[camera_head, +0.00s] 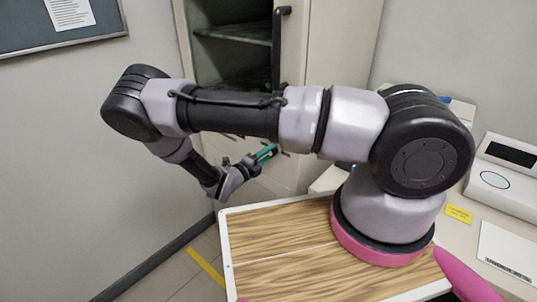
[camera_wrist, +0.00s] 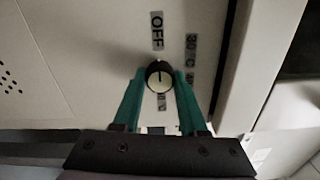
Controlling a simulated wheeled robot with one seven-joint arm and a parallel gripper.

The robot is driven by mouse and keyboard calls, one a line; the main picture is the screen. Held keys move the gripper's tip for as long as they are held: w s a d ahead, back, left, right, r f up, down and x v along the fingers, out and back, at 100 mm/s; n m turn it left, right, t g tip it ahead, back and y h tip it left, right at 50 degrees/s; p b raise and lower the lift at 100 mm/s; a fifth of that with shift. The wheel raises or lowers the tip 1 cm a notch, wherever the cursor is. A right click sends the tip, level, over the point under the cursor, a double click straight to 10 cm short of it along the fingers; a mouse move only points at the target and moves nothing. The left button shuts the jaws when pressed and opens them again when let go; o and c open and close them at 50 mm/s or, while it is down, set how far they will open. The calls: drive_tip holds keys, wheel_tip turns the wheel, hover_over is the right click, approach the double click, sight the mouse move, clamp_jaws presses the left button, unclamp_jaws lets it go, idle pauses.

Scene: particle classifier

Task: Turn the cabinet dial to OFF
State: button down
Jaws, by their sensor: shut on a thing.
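The dial (camera_wrist: 159,77) is a round knob with a dark rim and a pale face, on the cabinet's light panel in the wrist view. A dark line on its face runs roughly up and down the picture, toward the OFF label (camera_wrist: 157,30) above it. My gripper (camera_wrist: 160,76) has its green fingers on the left and right sides of the dial, shut on it. A 30 C label (camera_wrist: 191,48) lies to the upper right, and a further label below is partly hidden. In the head view, my gripper (camera_head: 267,153) is at the cabinet (camera_head: 290,180) front; the dial is hidden there.
The cabinet's upper part shows dark shelves (camera_head: 232,35) and a black handle (camera_head: 277,45). A wood-patterned board (camera_head: 285,255) lies in front. At right, a counter holds a white device (camera_head: 505,175) and a yellow label (camera_head: 458,213). A notice board (camera_head: 60,20) hangs at the left.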

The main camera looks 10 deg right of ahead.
idle(0.3)
drive_tip(key=shift+c, duration=2.2)
unclamp_jaws()
drive_tip(key=v, duration=1.1)
drive_tip(key=shift+s, duration=0.1)
